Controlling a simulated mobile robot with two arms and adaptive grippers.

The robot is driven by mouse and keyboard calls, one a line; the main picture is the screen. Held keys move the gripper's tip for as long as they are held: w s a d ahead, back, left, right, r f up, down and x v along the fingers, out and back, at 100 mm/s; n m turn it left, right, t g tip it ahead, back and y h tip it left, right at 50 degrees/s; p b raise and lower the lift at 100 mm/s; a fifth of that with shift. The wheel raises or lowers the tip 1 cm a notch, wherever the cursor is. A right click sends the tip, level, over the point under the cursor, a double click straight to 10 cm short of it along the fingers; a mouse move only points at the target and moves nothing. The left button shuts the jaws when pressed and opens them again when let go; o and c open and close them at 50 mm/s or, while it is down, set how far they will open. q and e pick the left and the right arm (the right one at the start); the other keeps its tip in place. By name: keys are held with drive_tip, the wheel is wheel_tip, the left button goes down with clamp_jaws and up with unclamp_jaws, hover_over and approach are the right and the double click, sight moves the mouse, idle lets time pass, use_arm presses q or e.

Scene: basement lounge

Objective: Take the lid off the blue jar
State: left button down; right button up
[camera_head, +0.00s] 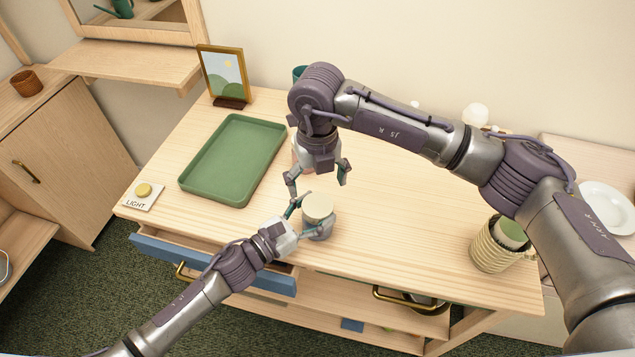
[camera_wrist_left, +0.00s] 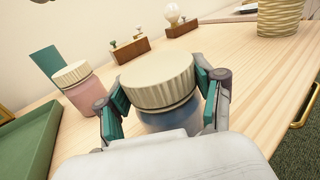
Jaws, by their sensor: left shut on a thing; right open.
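The blue jar (camera_head: 319,229) stands upright near the front middle of the tabletop, with its cream ribbed lid (camera_head: 318,206) on top. In the left wrist view the lid (camera_wrist_left: 157,78) fills the space between the fingers, with the blue body (camera_wrist_left: 168,122) below it. My left gripper (camera_head: 304,221) reaches in from the front left and is shut on the jar, one finger on each side. My right gripper (camera_head: 318,183) is open and points down just behind and above the jar, with nothing between its fingers.
A pink jar with a cream lid (camera_wrist_left: 78,88) stands behind, mostly hidden by my right arm in the head view. A green tray (camera_head: 190,180), picture frame (camera_head: 224,75) and light button (camera_head: 143,191) are at left. A blue-fronted drawer (camera_head: 165,252) stands partly open.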

sight(318, 205)
drive_tip(key=shift+r+m, duration=0.6)
drive_tip(key=shift+m, duration=0.2)
drive_tip(key=shift+f, duration=3.85)
drive_tip(key=c, duration=1.2)
drive_tip(key=n, duration=0.3)
drive_tip(key=shift+n, duration=0.3)
drive_tip(key=o, duration=1.3)
